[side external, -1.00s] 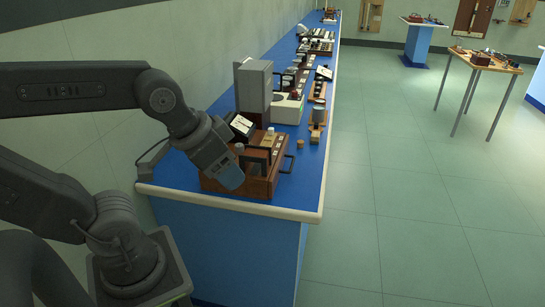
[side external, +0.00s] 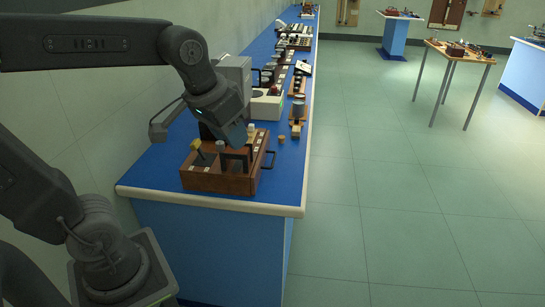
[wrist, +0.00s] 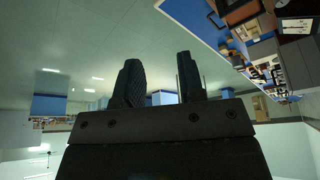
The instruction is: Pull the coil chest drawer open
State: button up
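A wooden chest (side external: 219,179), which looks like the coil chest, sits near the close end of the blue bench. Its top has open compartments with several small pegs or knobs standing in them. A dark bar handle (side external: 268,160) sticks out from its right side, and the drawer looks closed. My gripper (side external: 238,138) is over the far part of the chest in the side view, pointing down and right, left of the handle. Whether it touches the chest is unclear. In the wrist view my gripper's two dark fingers (wrist: 162,78) stand apart with nothing between them.
A tall grey box (side external: 236,72) and a white instrument (side external: 267,105) stand behind the chest. A small cork-like piece (side external: 281,140) lies right of it. The bench front corner (side external: 290,210) is bare, and the floor to the right is open.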

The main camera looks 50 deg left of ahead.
jog(key=w+a+n+g, duration=0.2)
jog(key=w+a, duration=0.2)
jog(key=w, duration=0.6)
jog(key=n+g+y, duration=0.1)
jog(key=n+g, duration=0.3)
jog(key=n, duration=0.1)
send_over(274, 159)
jog(key=w+d, duration=0.2)
notch_tip(274, 159, down, 12)
jog(key=f, duration=0.4)
jog(key=s+a+f, duration=0.1)
jog(key=f, duration=0.3)
jog(key=s+f, duration=0.1)
jog(key=f, duration=0.3)
jog(key=shift+a+f, duration=0.25)
jog(key=shift+a, duration=0.15)
grip_shut()
